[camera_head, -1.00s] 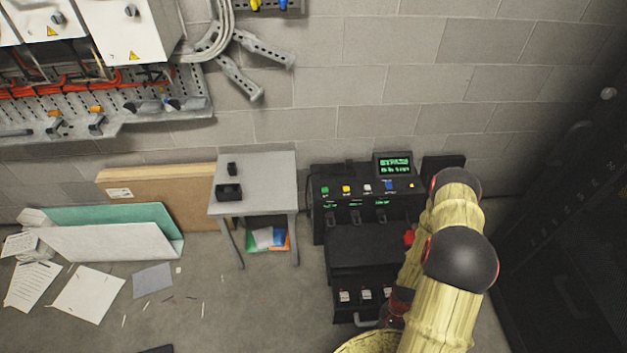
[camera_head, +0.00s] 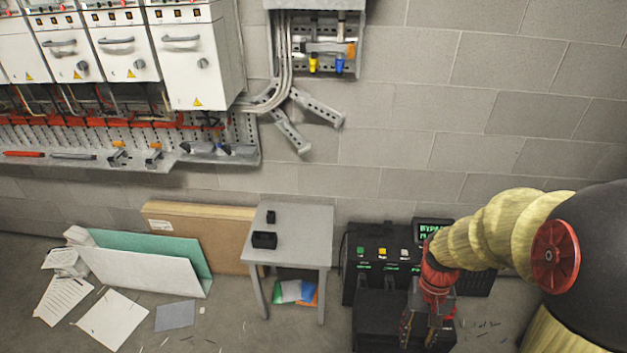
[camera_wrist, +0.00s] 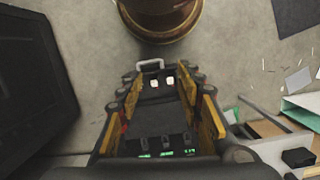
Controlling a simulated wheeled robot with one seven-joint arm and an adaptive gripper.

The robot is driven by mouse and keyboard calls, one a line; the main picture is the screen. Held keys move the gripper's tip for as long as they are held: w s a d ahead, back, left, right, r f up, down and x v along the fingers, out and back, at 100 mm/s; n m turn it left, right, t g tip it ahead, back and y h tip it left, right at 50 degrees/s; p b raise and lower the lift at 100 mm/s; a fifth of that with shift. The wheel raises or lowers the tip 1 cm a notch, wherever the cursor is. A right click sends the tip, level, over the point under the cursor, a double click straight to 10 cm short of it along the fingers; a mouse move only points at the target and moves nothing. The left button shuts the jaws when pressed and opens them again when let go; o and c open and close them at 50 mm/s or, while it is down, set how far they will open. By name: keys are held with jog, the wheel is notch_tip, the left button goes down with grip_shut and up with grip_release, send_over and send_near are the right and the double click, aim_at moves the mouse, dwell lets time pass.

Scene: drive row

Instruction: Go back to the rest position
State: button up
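My gripper (camera_head: 420,338) hangs at the lower right of the head view, above the front of a black control console (camera_head: 365,268). Its two fingers stand apart, with nothing between them. In the wrist view, my gripper (camera_wrist: 163,92) also shows open, its yellow-lined fingers spread left and right. The console (camera_wrist: 165,115) shows below and between them, with a handle and white switches at its front. I cannot tell the exact height of the gripper above it. My arm hides part of the console's green-lit display (camera_head: 430,228).
A grey side table (camera_head: 300,225) with two small black boxes stands left of the console. A leaning brown board (camera_head: 195,225), a green-and-white folder (camera_head: 150,262) and loose papers (camera_head: 112,318) lie further left. White electrical cabinets (camera_head: 190,60) hang on the wall above.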

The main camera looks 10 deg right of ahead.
jog(key=s+a+r+n+t, duration=0.1)
jog(key=a+r+t, duration=0.3)
jog(key=r, duration=0.7)
jog(key=s+a+r+n+t, duration=0.1)
jog(key=a+r+n+t, duration=0.2)
jog(key=a+r, duration=0.4)
notch_tip(320, 180, up, 6)
jog(key=shift+s+a+f+t+h, duration=0.2)
jog(key=shift+s+t+h, duration=0.1)
jog(key=shift+t, duration=0.1)
